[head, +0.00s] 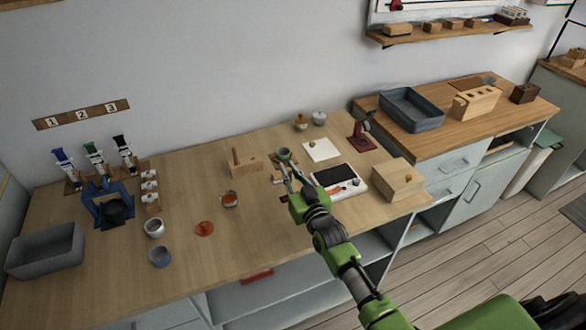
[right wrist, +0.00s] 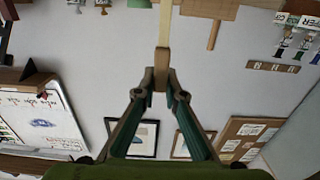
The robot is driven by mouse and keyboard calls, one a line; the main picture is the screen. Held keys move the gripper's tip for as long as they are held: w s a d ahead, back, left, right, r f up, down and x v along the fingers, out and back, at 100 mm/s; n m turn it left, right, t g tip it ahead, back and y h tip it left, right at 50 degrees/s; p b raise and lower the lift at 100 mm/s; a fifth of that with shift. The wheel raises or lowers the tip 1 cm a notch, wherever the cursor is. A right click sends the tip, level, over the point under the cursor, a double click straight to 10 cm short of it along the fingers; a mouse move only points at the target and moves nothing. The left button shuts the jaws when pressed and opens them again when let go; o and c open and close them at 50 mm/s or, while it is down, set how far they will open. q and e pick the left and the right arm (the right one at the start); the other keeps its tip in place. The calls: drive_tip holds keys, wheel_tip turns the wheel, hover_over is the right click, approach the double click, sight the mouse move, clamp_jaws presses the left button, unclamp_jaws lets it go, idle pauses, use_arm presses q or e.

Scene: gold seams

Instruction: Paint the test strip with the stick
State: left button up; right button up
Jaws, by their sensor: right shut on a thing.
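My right gripper (head: 290,172) is over the middle of the wooden bench, beside a small dark green cup (head: 283,154). In the right wrist view its fingers (right wrist: 158,84) are closed on a pale wooden stick (right wrist: 163,30), which runs up out of the frame. The stick's far end is out of that view, and I cannot tell in the head view whether it touches anything. A pale square sheet (head: 321,149) lies right of the cup; I cannot tell whether this is the test strip. My left gripper is not in view.
A black-topped scale (head: 338,178) and a wooden box (head: 398,180) stand right of the gripper. A wooden block with an upright peg (head: 246,164) is at its left. A bowl with orange contents (head: 229,199) and an orange patch (head: 204,229) lie further left.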

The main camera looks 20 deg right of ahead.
drive_tip(key=a, duration=0.3)
drive_tip(key=shift+s+a+p, duration=0.1)
drive_tip(key=shift+a+p, duration=0.1)
drive_tip(key=shift+p, duration=0.15)
idle(0.3)
wheel_tip(320, 180, up, 6)
drive_tip(key=p, duration=0.5)
drive_tip(key=shift+p, duration=0.35)
drive_tip(key=shift+r, duration=0.1)
wheel_tip(320, 180, up, 3)
drive_tip(key=p, duration=0.3)
idle(0.4)
